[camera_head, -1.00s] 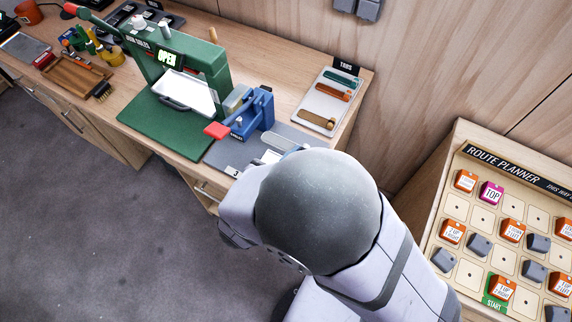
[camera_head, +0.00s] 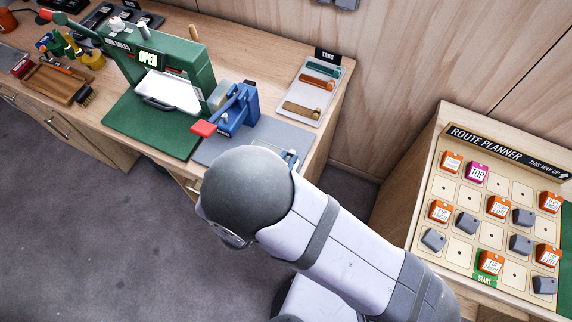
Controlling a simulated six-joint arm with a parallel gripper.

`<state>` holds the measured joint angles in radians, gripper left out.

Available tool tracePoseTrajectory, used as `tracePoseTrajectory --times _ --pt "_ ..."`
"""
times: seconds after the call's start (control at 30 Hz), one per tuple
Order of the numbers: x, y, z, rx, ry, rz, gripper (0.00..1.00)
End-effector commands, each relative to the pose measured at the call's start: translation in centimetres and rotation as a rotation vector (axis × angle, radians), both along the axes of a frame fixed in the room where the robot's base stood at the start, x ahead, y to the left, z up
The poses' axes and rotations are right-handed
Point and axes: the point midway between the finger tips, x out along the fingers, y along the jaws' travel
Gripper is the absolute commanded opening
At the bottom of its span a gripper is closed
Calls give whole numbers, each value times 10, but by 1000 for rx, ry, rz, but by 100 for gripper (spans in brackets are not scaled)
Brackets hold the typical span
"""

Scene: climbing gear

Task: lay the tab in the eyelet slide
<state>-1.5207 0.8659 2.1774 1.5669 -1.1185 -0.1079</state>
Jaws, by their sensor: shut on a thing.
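The blue eyelet press (camera_head: 238,110) with a red handle end stands on a grey mat (camera_head: 290,133) on the bench. A small pale piece (camera_head: 290,157) shows at the mat's front edge beside my arm; I cannot tell what it is. The slide is not clearly visible. Teal, orange and brown tabs lie in the white tray under the TABS sign: the teal tab (camera_head: 322,69), the orange tab (camera_head: 316,82) and the brown tab (camera_head: 302,110). My arm's large grey joint covers the area in front of the press. My gripper and anything in it are hidden behind it.
A green press (camera_head: 165,65) with an OPEN display and a green base (camera_head: 150,125) stands left of the blue press. A wooden tray (camera_head: 55,85) and tools lie farther left. The route planner board (camera_head: 460,220) with several blocks is at the right.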

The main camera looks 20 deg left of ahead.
Motion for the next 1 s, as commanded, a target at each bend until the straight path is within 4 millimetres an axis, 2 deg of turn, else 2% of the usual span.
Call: tracePoseTrajectory --times 0.3,1.0 --pt "0 -1 -28 -3 0 0 0" --pt "0 0 -41 0 0 0 0"
